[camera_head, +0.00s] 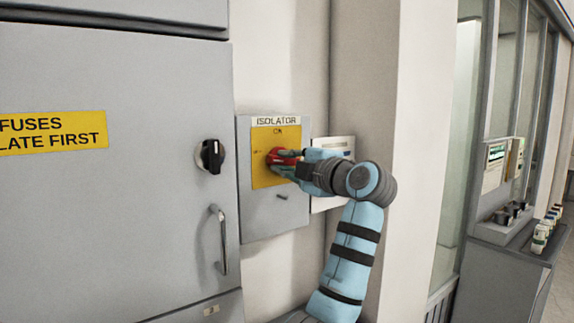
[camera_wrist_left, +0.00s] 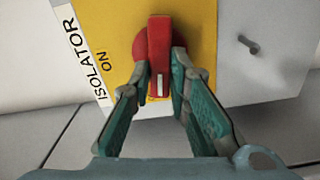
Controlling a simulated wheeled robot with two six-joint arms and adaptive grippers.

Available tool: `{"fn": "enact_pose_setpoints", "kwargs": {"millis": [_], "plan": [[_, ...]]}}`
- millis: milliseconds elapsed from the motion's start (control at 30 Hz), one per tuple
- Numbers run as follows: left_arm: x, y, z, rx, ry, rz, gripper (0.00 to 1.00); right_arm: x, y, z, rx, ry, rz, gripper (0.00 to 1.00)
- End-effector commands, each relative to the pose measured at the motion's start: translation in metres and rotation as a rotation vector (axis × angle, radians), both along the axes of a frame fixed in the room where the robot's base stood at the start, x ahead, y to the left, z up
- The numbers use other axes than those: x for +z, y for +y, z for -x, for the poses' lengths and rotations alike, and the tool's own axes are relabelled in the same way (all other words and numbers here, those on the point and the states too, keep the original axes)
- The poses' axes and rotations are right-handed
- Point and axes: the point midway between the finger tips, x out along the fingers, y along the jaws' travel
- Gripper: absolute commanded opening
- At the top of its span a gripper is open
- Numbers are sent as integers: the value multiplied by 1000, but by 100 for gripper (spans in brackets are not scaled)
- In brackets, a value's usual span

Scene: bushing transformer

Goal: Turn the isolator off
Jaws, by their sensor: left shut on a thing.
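The isolator (camera_head: 258,208) is a grey wall box with a yellow plate (camera_head: 263,174) labelled ISOLATOR and ON. Its red rotary handle (camera_head: 273,157) is on the yellow plate, partly hidden by my left gripper (camera_head: 284,163) in the head view. In the left wrist view the red handle (camera_wrist_left: 159,50) stands between the two green-padded fingers of my left gripper (camera_wrist_left: 160,78). The fingers are shut on the handle, one on each side. A white mark shows near the handle's end. My right gripper is not in view.
A grey cabinet (camera_head: 100,220) with a black knob (camera_head: 210,156), a bar handle (camera_head: 221,240) and a yellow FUSES label (camera_head: 55,131) stands left of the isolator. A small latch (camera_head: 282,197) sticks out below the plate. A beige wall pillar (camera_head: 410,130) is to the right.

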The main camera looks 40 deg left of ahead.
Motion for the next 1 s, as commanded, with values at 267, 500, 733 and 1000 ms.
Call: {"fn": "enact_pose_setpoints", "kwargs": {"millis": [267,500,733,1000], "plan": [[-1,0,0,0,-132,39,0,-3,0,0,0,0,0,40],[-1,0,0,-1,-175,52,0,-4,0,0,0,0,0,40],[-2,0,0,-1,-180,54,0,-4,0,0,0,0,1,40],[-2,0,0,-1,-179,54,34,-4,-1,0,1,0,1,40]]}}
